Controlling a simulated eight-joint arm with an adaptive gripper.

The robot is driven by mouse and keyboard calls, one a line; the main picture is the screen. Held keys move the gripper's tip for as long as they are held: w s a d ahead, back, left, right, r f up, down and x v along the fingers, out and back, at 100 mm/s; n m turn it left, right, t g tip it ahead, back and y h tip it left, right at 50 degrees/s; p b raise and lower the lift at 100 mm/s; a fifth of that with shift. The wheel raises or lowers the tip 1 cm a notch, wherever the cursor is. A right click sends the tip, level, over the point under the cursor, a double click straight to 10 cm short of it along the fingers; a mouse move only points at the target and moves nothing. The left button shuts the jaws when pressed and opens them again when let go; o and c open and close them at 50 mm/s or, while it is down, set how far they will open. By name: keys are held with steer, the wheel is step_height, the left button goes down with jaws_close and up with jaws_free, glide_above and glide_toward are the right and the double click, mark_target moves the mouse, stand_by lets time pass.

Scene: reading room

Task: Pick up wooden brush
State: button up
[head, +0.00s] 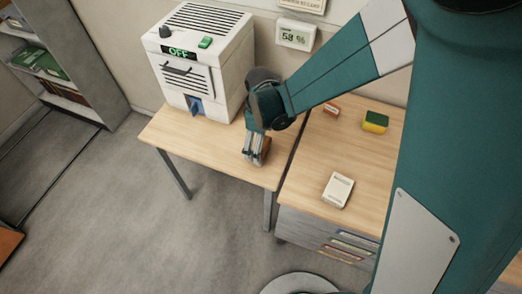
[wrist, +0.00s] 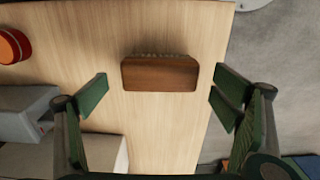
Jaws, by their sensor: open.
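The wooden brush (wrist: 160,74) lies on the light wood tabletop in the wrist view. It is a brown block with a pale bristle-like strip along its upper edge. My gripper (wrist: 160,105) is open, with its green fingers spread on either side and apart from the brush. In the head view my gripper (head: 256,158) points down near the front right of the left table (head: 205,150). A brown patch shows between its fingers there, too small to make out clearly.
A white machine (head: 203,65) reading OFF stands behind my gripper. On the right table are a green-and-yellow sponge (head: 375,122), a small reddish block (head: 331,110) and a white device (head: 338,190). An orange round thing (wrist: 12,45) shows in the wrist view.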

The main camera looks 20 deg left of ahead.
steer(key=shift+f+b, duration=0.4)
steer(key=shift+f, duration=1.5)
steer(key=c, duration=1)
